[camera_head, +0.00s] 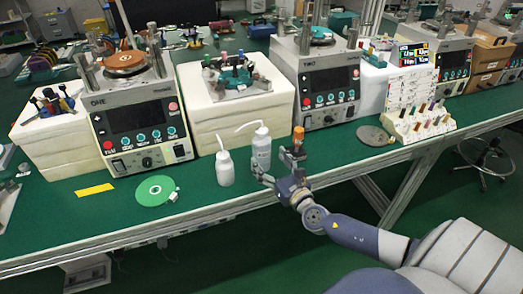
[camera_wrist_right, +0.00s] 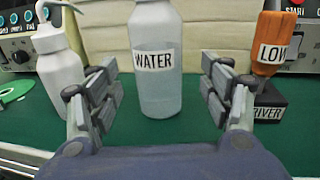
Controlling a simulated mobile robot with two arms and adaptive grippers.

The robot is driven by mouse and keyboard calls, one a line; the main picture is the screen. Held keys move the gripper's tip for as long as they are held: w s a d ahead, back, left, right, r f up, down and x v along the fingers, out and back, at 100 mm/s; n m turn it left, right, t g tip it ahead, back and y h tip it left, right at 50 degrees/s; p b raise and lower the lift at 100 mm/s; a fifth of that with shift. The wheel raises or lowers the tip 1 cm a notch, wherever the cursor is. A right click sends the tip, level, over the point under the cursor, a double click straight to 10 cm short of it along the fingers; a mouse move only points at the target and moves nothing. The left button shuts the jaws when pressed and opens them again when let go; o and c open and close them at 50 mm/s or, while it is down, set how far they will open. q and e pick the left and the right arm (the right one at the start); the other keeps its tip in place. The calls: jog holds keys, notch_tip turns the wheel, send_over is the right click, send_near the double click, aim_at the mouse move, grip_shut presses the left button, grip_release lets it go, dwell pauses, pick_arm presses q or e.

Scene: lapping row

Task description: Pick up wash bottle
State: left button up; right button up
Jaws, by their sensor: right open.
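A translucent wash bottle labelled WATER (camera_wrist_right: 160,92) stands upright on the green bench; in the head view the same bottle (camera_head: 262,153) has a bent white spout. A smaller white wash bottle (camera_head: 225,170) stands to its left; it also shows in the right wrist view (camera_wrist_right: 62,75). My right gripper (camera_head: 274,167) is open in front of the WATER bottle. In the wrist view its fingers (camera_wrist_right: 162,75) appear on either side of the bottle, with gaps visible on both sides. The bottle's top is cut off there. My left gripper is not in view.
An orange-handled driver (camera_wrist_right: 271,45) labelled LOW stands in a black holder (camera_wrist_right: 268,103) close right of the right finger. Foam blocks (camera_head: 238,107) stand behind the bottles. A green disc (camera_head: 155,190) and yellow strip (camera_head: 94,190) lie left on the bench.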

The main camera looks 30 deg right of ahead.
aim_at(261, 152)
jog(key=shift+w+f, duration=0.2)
jog(key=shift+w, duration=2.4)
jog(key=shift+d, duration=0.1)
jog(key=c, duration=1.4)
